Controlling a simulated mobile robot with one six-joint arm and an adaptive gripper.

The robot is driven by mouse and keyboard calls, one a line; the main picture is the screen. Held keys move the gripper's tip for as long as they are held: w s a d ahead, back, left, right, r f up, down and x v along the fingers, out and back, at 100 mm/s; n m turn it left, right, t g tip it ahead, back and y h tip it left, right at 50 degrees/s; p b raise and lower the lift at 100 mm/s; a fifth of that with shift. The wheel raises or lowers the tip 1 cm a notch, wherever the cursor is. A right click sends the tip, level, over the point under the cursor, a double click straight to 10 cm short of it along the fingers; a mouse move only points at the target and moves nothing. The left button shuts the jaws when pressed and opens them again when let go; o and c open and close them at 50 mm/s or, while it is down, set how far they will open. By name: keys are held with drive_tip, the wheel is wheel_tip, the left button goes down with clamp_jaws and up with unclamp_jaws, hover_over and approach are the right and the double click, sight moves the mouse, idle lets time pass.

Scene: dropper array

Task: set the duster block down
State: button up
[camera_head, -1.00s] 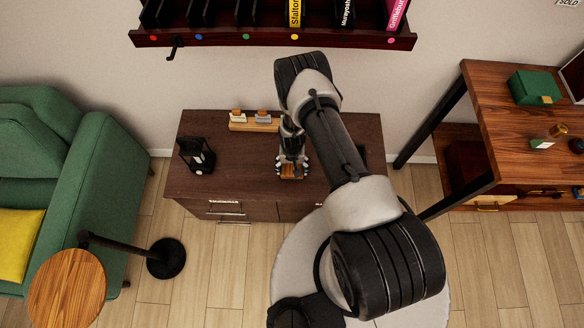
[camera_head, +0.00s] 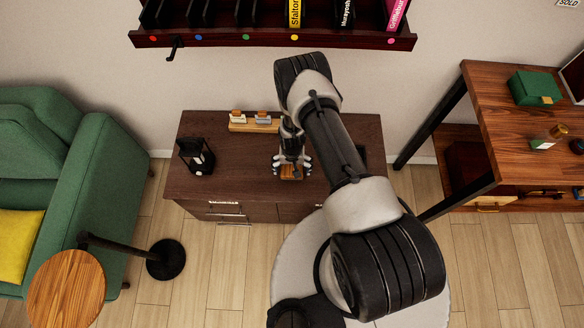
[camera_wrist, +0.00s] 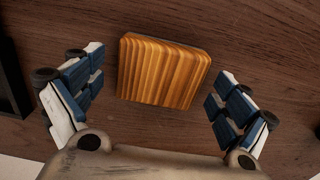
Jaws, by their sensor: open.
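The duster block (camera_wrist: 163,72) is a light, striped wooden block with rounded edges. In the wrist view it lies on the dark brown cabinet top (camera_wrist: 270,40), between and slightly beyond my fingertips. My gripper (camera_wrist: 160,95) is open, with a clear gap between each blue-padded finger and the block. In the head view, my gripper (camera_head: 291,166) is low over the front middle of the cabinet top (camera_head: 235,165). The block (camera_head: 291,173) shows there as a small orange-brown patch between the fingers. Its underside is hidden.
A wooden holder (camera_head: 254,127) with two small blocks stands at the back of the cabinet. A black lantern-like object (camera_head: 196,156) stands on the left. A dark shelf (camera_head: 270,38) hangs above. The cabinet top between lantern and gripper is clear.

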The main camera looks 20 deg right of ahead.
wheel_tip(320, 180, up, 12)
drive_tip(key=p, duration=0.4)
wheel_tip(320, 180, up, 33)
drive_tip(key=n+t, duration=0.1)
drive_tip(key=t, duration=0.1)
hover_over(292, 169)
drive_tip(key=w, duration=0.3)
drive_tip(key=s+r+n+t, duration=0.1)
drive_tip(key=s+r, duration=0.4)
drive_tip(key=r, duration=0.3)
drive_tip(key=s+r, duration=0.5)
drive_tip(key=r, duration=0.3)
drive_tip(key=s+r, duration=0.2)
drive_tip(key=s, duration=0.5)
drive_tip(key=s+r+n+t, duration=0.1)
drive_tip(key=s+r, duration=0.2)
drive_tip(key=s, duration=0.4)
drive_tip(key=shift+s+r+n+t, duration=0.2)
drive_tip(key=shift+s+n+t, duration=0.1)
drive_tip(key=shift+s, duration=0.05)
